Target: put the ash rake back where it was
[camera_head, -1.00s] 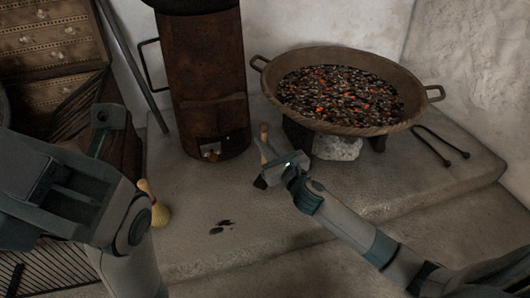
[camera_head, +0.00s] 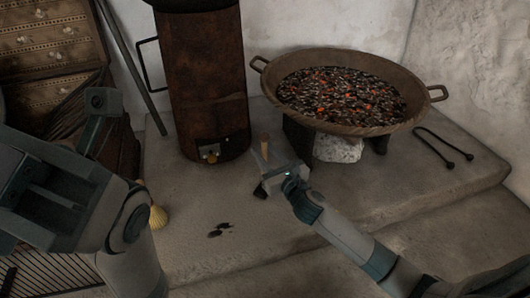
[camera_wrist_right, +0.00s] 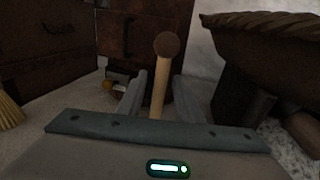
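The ash rake stands roughly upright, its wooden handle (camera_head: 264,147) pointing up and its dark head (camera_head: 260,190) low at the hearth slab; I cannot tell whether it touches. My right gripper (camera_head: 262,168) is around the handle. In the right wrist view the round-ended handle (camera_wrist_right: 159,90) rises between the two fingers of the gripper (camera_wrist_right: 160,95), with a gap showing on each side, so the gripper looks open. My left gripper (camera_head: 101,105) is at the left, above the hearth's left side; its opening is not clear.
A rusty stove (camera_head: 205,85) stands behind the rake. A wide pan of embers (camera_head: 415,118) stands to its right, and tongs (camera_head: 447,147) lie beyond. A small yellow brush (camera_head: 158,216) is near my left arm. Dark ash spots (camera_head: 220,230) mark the bare front slab.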

